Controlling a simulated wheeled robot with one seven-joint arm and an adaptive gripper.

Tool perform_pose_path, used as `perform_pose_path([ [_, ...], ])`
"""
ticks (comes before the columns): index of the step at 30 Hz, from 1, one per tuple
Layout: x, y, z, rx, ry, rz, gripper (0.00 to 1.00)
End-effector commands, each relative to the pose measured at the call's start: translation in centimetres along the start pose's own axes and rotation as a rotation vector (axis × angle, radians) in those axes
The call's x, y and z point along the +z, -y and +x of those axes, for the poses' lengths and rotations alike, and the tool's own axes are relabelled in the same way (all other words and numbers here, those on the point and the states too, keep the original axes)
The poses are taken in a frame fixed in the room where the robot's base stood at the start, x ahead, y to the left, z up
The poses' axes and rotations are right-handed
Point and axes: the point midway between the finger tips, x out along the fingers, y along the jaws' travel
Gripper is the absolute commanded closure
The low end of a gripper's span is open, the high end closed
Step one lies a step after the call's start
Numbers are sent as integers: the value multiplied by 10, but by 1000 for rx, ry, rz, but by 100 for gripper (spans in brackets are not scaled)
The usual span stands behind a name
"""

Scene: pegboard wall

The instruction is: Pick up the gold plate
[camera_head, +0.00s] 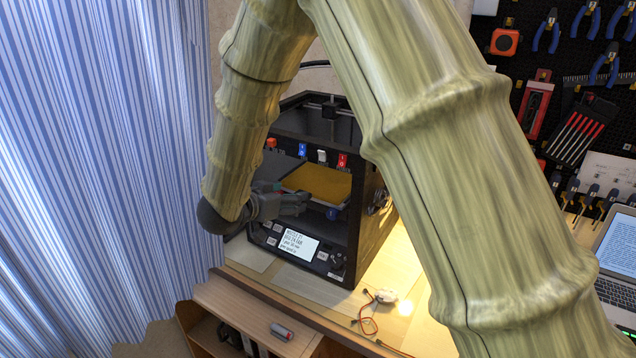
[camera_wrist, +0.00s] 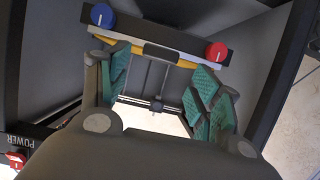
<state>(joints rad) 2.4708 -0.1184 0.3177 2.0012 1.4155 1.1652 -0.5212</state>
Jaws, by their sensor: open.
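The gold plate (camera_head: 322,182) lies flat on the bed inside a dark 3D printer (camera_head: 372,232). In the wrist view, only a thin yellow-orange strip of the plate (camera_wrist: 186,63) shows, along a pale bed edge with a blue knob and a red knob. My gripper (camera_head: 290,203) is at the printer's front opening, beside the plate's near edge. In the wrist view, my gripper (camera_wrist: 163,82) has its two green-padded fingers spread apart, with nothing held between them. A dark tab (camera_wrist: 161,52) at the bed edge shows between the fingertips. Whether the fingers touch anything is unclear.
The printer's frame and side walls surround the bed closely. A lit display panel (camera_head: 297,244) is below the opening. A laptop (camera_head: 617,250) stands at the right, and tools hang on the dark pegboard (camera_head: 570,62). A striped curtain (camera_head: 100,150) fills the left.

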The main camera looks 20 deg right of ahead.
Motion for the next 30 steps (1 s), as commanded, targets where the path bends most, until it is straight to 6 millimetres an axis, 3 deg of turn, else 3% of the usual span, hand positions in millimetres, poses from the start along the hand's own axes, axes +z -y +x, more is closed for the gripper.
perform_pose_path([
  [7, -2, 0, 14, -1, 0, 0, 36],
  [16, -2, -1, 50, -4, 2, -1, 36],
  [24, -2, -1, 54, -5, 0, -1, 36],
  [30, -2, -1, 54, -5, 0, -1, 72],
])
